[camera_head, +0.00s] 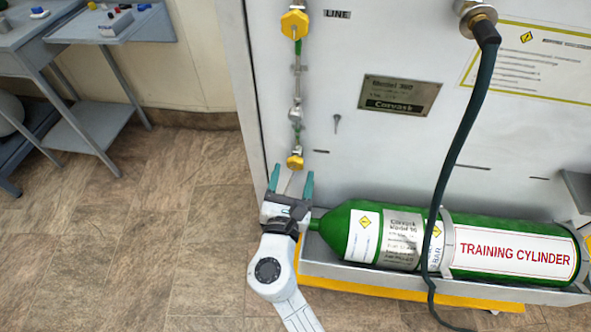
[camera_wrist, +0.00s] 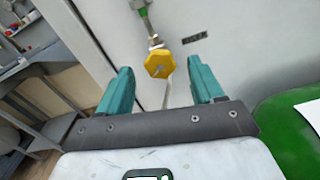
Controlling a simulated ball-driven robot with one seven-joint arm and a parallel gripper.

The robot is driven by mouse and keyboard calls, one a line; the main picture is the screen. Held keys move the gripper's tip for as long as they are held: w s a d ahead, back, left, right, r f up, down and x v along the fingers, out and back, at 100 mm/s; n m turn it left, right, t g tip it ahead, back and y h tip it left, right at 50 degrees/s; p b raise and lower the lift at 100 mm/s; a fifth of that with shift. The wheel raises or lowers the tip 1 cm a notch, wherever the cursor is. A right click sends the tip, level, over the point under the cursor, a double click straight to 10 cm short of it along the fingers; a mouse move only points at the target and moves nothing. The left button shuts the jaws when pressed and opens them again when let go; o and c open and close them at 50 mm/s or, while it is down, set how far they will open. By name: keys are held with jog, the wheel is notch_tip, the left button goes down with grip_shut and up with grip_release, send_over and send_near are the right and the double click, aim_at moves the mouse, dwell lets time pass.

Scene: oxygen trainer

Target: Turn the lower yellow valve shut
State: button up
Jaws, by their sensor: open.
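The lower yellow valve (camera_head: 295,162) is a small yellow knob at the bottom of a thin vertical pipe on the grey cabinet's face. In the wrist view the yellow valve (camera_wrist: 159,64) appears as a faceted knob between my fingers and beyond their tips. My gripper (camera_head: 290,180) is open and empty just below the valve, its teal fingers pointing up toward it. In the wrist view my gripper (camera_wrist: 159,78) shows the two fingers wide apart, with no visible contact with the knob. An upper yellow valve (camera_head: 294,24) sits at the top of the same pipe.
A green training cylinder (camera_head: 480,220) lies on a yellow-edged shelf (camera_head: 400,287) right of my gripper. A dark hose (camera_head: 467,120) hangs in front of the cabinet (camera_head: 390,45). Grey tables (camera_head: 100,28) stand at the left. The floor (camera_head: 130,230) between is clear.

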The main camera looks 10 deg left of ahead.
aim_at(295, 163)
jog(key=shift+w, duration=1.35)
jog(key=shift+c, duration=0.2)
jog(key=c, duration=1)
jog(key=shift+f+m+b, duration=0.1)
jog(key=shift+m+b, duration=0.2)
jog(key=shift+b, duration=0.2)
jog(key=m+b, duration=0.4)
jog(key=shift+d+f+m, duration=0.15)
jog(key=shift+m, duration=0.25)
jog(key=m+b, duration=0.4)
jog(key=m, duration=0.1)
jog(key=shift+m, duration=0.3)
